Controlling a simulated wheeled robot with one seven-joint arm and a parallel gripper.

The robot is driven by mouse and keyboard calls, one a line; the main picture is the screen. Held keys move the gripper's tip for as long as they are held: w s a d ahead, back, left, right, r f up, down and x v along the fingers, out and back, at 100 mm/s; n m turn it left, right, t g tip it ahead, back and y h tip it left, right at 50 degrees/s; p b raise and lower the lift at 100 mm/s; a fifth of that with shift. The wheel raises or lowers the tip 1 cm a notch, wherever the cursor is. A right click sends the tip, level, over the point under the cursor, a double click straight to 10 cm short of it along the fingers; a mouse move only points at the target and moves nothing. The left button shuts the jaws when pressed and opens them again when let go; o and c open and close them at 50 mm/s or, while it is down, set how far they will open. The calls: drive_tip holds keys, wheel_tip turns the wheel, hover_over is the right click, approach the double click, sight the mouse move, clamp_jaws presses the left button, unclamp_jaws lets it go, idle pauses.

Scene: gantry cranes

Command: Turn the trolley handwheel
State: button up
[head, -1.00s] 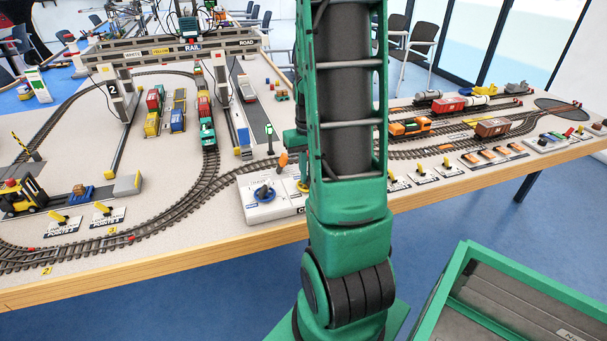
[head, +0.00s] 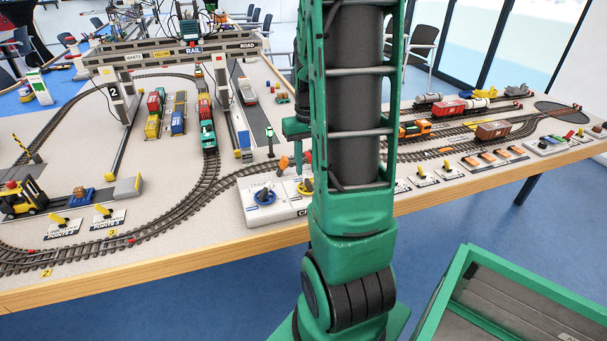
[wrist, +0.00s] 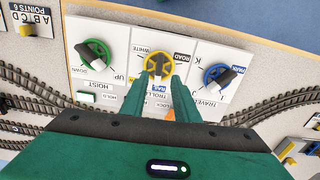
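The control box (head: 290,214) sits at the table's near edge and carries three round handwheels. In the wrist view, the yellow trolley handwheel (wrist: 159,64) is in the middle, above the word TROLLEY. The green hoist wheel (wrist: 95,54) is on the left and the blue travel wheel (wrist: 219,77) on the right. My gripper (wrist: 164,72) is open, its two green fingers apart, with tips near the left and right sides of the yellow wheel. I cannot tell whether they touch it. In the head view my arm partly hides the yellow wheel (head: 305,187).
Rail track (wrist: 275,105) runs beside the box. An orange knob (head: 283,163) stands behind it. The gantry crane (head: 175,52) and trains are farther back. A yellow forklift (head: 22,197) is at the left. Points levers (head: 422,175) line the near edge at right.

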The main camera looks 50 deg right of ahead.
sight(306, 180)
wheel_tip(306, 180, up, 6)
drive_tip(key=shift+r, duration=0.15)
